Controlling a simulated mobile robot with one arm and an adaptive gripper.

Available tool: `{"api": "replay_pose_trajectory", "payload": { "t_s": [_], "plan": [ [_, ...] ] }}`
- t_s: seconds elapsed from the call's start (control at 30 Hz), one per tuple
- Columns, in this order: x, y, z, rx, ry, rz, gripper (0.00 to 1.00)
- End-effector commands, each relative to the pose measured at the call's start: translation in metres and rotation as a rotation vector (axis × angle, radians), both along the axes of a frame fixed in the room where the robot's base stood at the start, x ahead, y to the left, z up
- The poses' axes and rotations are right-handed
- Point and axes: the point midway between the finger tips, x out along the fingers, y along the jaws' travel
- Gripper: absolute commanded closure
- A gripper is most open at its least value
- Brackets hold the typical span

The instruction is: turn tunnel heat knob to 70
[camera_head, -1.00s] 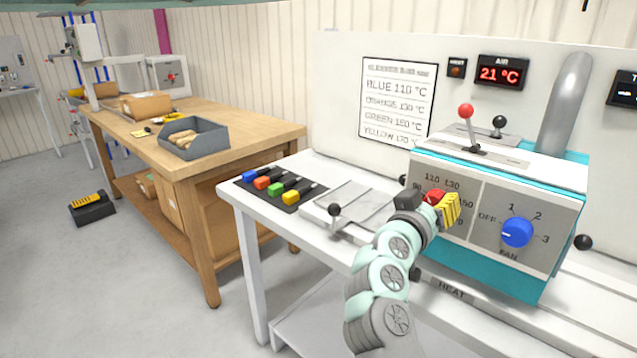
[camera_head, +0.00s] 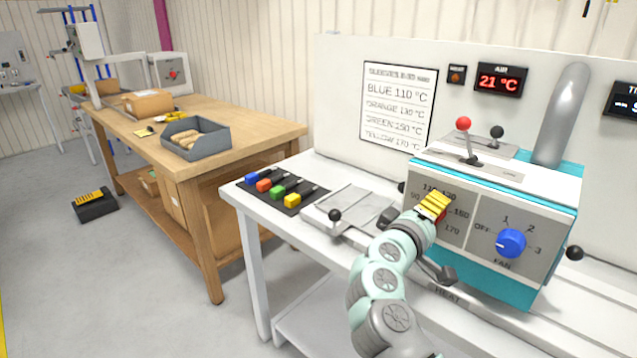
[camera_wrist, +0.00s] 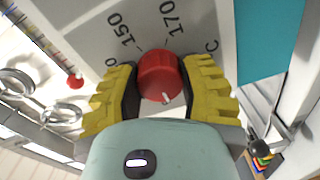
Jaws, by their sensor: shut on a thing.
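The red heat knob (camera_wrist: 160,76) sits between the two yellow fingers of my gripper (camera_wrist: 160,92) in the wrist view. The gripper is shut on it from both sides. A white mark shows at the knob's lower edge. The dial labels 150 and 170 are readable above it, and others are cut off. In the head view my gripper (camera_head: 434,207) covers most of the knob, on the left of the teal heater box (camera_head: 485,284). Numbers from 90 to 170 stand around it.
A blue fan knob (camera_head: 511,243) is to the right on the same panel. A red-tipped lever (camera_head: 463,124) stands on the box. The air display (camera_head: 499,81) reads 21 °C. A ball-ended lever (camera_head: 335,215) and coloured-block tools (camera_head: 278,190) lie left.

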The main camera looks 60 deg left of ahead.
Motion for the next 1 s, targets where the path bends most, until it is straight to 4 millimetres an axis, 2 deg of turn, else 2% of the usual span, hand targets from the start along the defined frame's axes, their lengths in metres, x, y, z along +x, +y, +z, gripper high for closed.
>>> {"api": "replay_pose_trajectory", "payload": {
  "t_s": [0.5,1.0],
  "plan": [
    [-0.0009,0.0012,0.0024,-0.440,-0.107,0.004,0.96],
    [-0.0011,0.0013,0.0011,-0.622,-0.152,0.003,0.96]
  ]
}}
